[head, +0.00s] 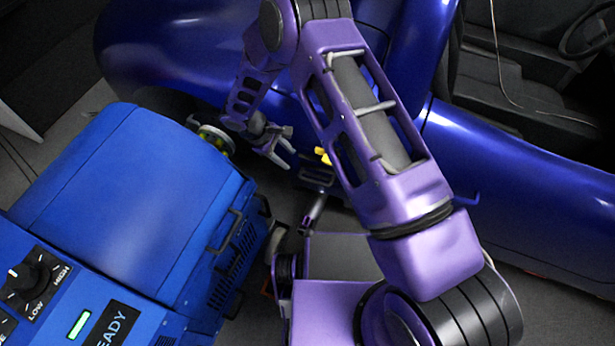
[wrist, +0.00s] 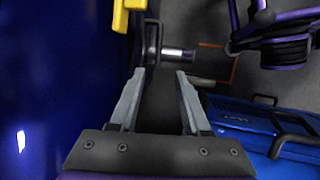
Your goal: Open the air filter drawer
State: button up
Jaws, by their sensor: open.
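The blue dynamometer cabinet (head: 140,195) stands at the left in the head view. Its side facing the car has a slotted vent panel (head: 222,288) and a black bar handle (head: 226,232), with a smaller handle (head: 263,204) farther back. I cannot tell for certain which part is the air filter drawer. In the wrist view the slotted panel (wrist: 243,117) and a bar handle (wrist: 292,146) show at lower right. My gripper (head: 283,153) is open and empty, between cabinet and car, beyond the handles. Its fingers (wrist: 160,74) point toward the floor, apart from the cabinet.
The blue car (head: 190,50) stands close behind and to the right of my gripper. A yellow part (head: 323,155) and a metal bar (head: 316,208) are near the gripper. A round hub (head: 215,138) sits at the cabinet's far end. The gap between cabinet and car is narrow.

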aim_at(318, 182)
jog(key=x, duration=0.6)
jog(key=b+x, duration=0.1)
jog(key=x, duration=1.1)
jog(key=shift+s+d+b, duration=0.15)
jog(key=shift+d+b, duration=0.2)
jog(key=shift+d, duration=0.05)
jog(key=shift+r, duration=0.1)
grip_shut()
dwell(0.4)
